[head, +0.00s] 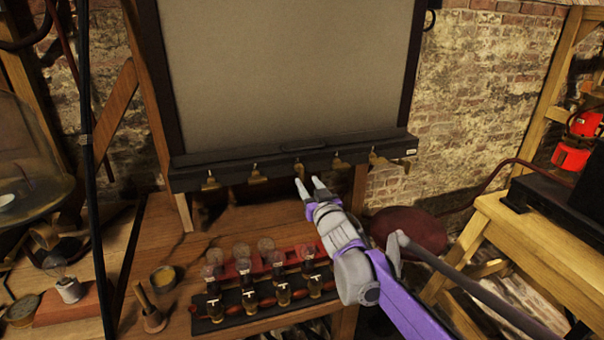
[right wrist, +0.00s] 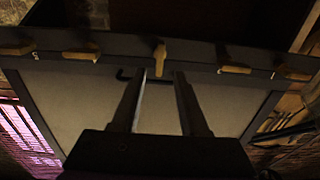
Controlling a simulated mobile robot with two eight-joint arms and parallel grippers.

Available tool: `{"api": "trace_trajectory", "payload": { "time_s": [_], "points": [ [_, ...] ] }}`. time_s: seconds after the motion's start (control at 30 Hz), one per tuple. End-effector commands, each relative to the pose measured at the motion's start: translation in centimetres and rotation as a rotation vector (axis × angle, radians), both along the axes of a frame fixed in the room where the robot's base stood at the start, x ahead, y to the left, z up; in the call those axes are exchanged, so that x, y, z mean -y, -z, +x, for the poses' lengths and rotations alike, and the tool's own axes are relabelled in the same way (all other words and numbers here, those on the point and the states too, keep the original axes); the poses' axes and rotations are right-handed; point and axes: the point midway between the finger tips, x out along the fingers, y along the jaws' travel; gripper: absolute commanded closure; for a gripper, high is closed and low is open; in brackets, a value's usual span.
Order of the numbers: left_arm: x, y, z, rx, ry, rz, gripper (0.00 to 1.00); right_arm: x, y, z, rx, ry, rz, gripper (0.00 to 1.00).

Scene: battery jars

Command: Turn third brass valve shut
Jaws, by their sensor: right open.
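Several brass valves hang in a row under the dark bar of the grey panel. The third brass valve (head: 299,170) is the middle one; it also shows in the right wrist view (right wrist: 160,57). There its handle points along my fingers, while its neighbours lie mostly sideways. My right gripper (head: 309,183) is open, with its fingertips just below and in front of this valve. In the right wrist view the fingers (right wrist: 159,75) stand on either side of the valve's line. I cannot tell whether they touch it. My left gripper is not in view.
Neighbouring valves (head: 256,174) and (head: 338,163) flank the middle one. Below, a dark rack (head: 240,306) of small jars and bulbs stands on the wooden bench (head: 185,245). A glass dome (head: 30,150) is at the left.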

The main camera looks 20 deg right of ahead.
Motion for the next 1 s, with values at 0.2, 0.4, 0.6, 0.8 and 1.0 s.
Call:
{"api": "trace_trajectory", "payload": {
  "time_s": [0.2,0.4,0.6,0.8,1.0],
  "points": [
    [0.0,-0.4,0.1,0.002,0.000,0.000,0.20,-0.1,-0.1,3.6,0.000,0.000,0.000,0.56],
    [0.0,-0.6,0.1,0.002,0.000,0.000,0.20,-0.1,0.0,5.1,0.000,0.001,0.000,0.56],
    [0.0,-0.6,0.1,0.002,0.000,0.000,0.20,-0.2,0.0,5.2,-0.001,0.001,0.000,0.56],
    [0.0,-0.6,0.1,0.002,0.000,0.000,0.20,-0.2,0.0,5.2,-0.001,0.001,0.000,0.76],
    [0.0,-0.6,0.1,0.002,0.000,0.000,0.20,-0.2,0.0,5.2,-0.001,0.001,0.000,1.00]
  ]
}}
